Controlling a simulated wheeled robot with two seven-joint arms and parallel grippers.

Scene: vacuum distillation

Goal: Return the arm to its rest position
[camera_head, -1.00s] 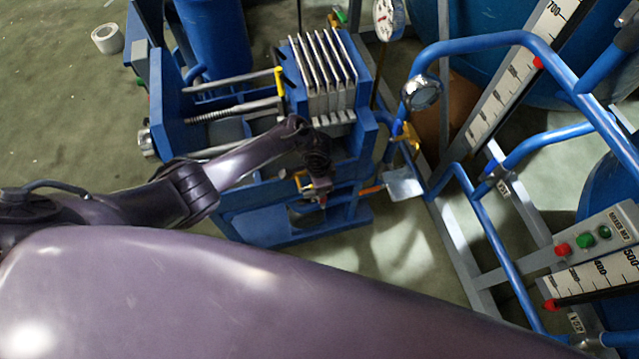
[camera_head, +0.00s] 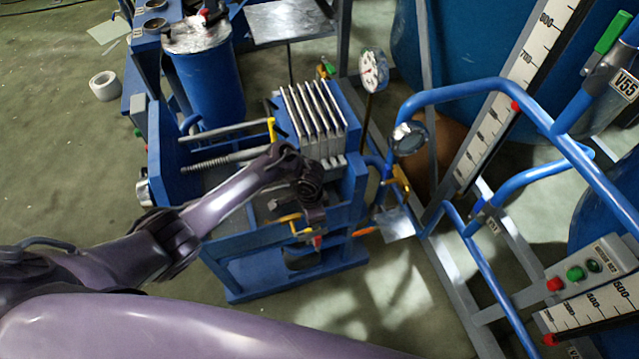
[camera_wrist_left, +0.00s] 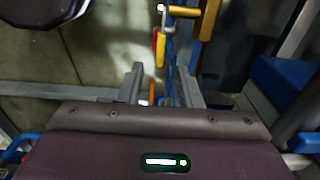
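My left arm (camera_head: 222,207) comes in from the left in the head view. It bends down over the front right end of a blue filter-press frame (camera_head: 240,240). My left gripper shows in the left wrist view (camera_wrist_left: 161,88), with its two grey fingers apart and nothing held between them. A red-and-yellow handle (camera_wrist_left: 159,48) stands beyond the fingertips there, apart from them as far as I can tell. In the head view the fingers are small and hard to make out. My right gripper is not in view.
A stack of pale plates (camera_head: 312,115) and a round gauge (camera_head: 373,70) stand behind the left wrist. Blue pipe railing (camera_head: 470,88) and a control box (camera_head: 590,270) with buttons are at the right. A tape roll (camera_head: 103,84) lies on open floor at the left.

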